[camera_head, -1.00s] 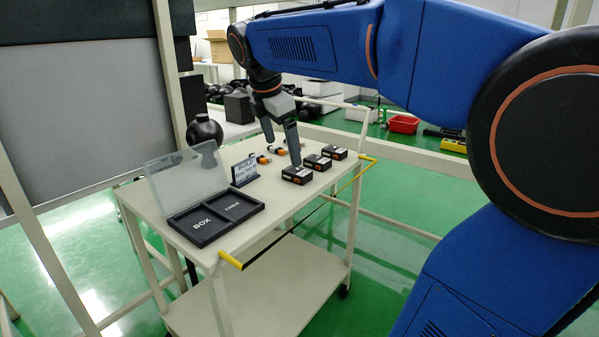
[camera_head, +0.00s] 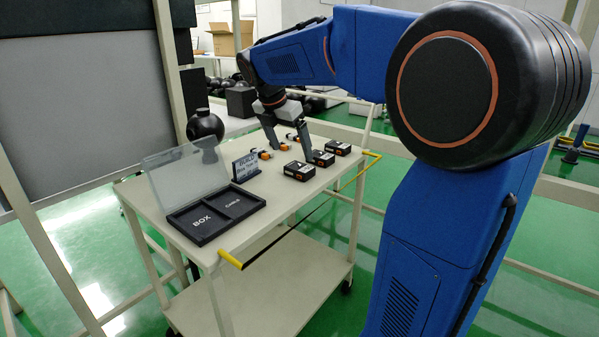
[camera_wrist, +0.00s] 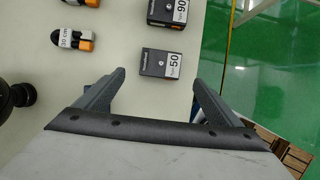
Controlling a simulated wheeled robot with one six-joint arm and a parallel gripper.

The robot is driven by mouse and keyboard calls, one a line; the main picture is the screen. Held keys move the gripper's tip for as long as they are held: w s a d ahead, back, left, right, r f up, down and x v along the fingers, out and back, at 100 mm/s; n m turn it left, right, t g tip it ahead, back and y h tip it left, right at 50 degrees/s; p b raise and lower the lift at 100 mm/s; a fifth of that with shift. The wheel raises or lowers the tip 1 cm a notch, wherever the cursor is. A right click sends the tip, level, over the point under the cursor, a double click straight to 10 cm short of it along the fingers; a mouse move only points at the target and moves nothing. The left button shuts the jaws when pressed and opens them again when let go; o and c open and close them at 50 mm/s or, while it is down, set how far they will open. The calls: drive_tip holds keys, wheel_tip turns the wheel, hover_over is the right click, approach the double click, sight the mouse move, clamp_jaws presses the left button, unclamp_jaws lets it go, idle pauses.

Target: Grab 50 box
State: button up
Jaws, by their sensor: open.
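The 50 box (camera_wrist: 160,64) is a small black box with a white label reading 50. In the wrist view it lies on the white cart top, just ahead of my gripper (camera_wrist: 158,79) and between the lines of its two fingers. The fingers are open and apart from it, with nothing between them. In the head view my gripper (camera_head: 291,151) hangs over the row of black boxes, one finger in front of the middle box (camera_head: 324,158). The labels are too small there to tell which box is the 50.
A box marked 90 (camera_wrist: 167,12) lies just beyond the 50 box. Orange-and-black items (camera_wrist: 76,39) lie to the left. A black two-part tray (camera_head: 205,238), a sign (camera_head: 246,167) and a round black vase (camera_head: 205,128) share the cart top. A yellow-ended rail (camera_head: 230,260) runs along its edge.

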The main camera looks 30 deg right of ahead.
sight(299, 167)
drive_tip(key=shift+d+x, duration=0.1)
drive_tip(key=shift+x, duration=1.8)
drive_tip(key=shift+d+x, duration=0.15)
drive_tip(key=shift+x, duration=1.7)
drive_tip(key=shift+r, duration=0.1)
drive_tip(key=c, duration=1.2)
